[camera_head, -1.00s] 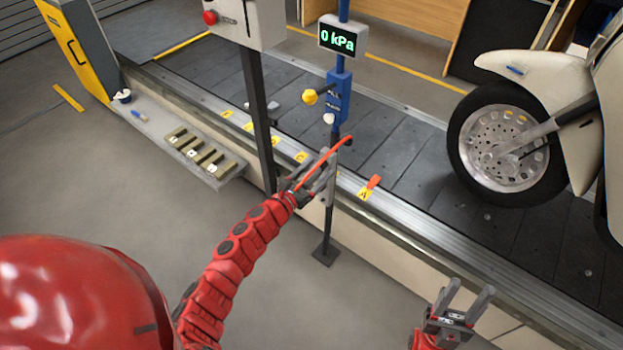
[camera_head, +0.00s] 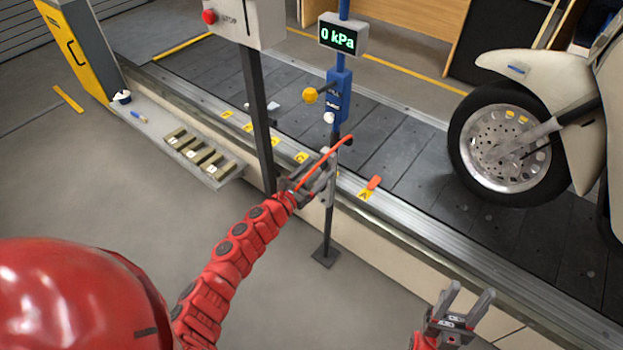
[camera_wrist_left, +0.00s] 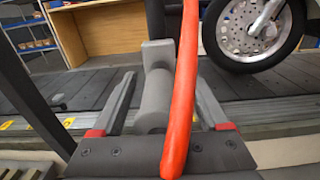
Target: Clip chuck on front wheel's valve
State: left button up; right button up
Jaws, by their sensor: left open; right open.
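The scooter's front wheel (camera_head: 500,148) stands on the slat conveyor at the right; it also shows in the left wrist view (camera_wrist_left: 238,42). I cannot make out its valve. My left gripper (camera_head: 322,174) is open at the blue stand's post. In the left wrist view, a grey cylindrical piece (camera_wrist_left: 155,98), apparently the chuck, lies between its spread fingers (camera_wrist_left: 160,100). A red hose (camera_head: 322,161) passes in front of it and hides part of it in the left wrist view (camera_wrist_left: 183,90). My right gripper (camera_head: 460,306) is open and empty at the bottom right.
The blue stand (camera_head: 338,97) carries a 0 kPa display (camera_head: 337,37) and a yellow knob (camera_head: 310,96). A control box (camera_head: 236,20) on a dark post stands left of it. The conveyor's metal edge (camera_head: 440,225) runs diagonally. A shelf (camera_head: 230,180) holds several blocks.

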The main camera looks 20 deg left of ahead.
aim_at(303, 185)
dwell(0.3)
pick_arm(q)
grip_shut()
dwell(0.3)
jog(key=shift+b+v, duration=0.6)
jog(key=shift+v, duration=1.8)
jog(key=shift+s+a, duration=0.15)
jog(key=shift+s, duration=0.45)
jog(key=shift+r, duration=0.1)
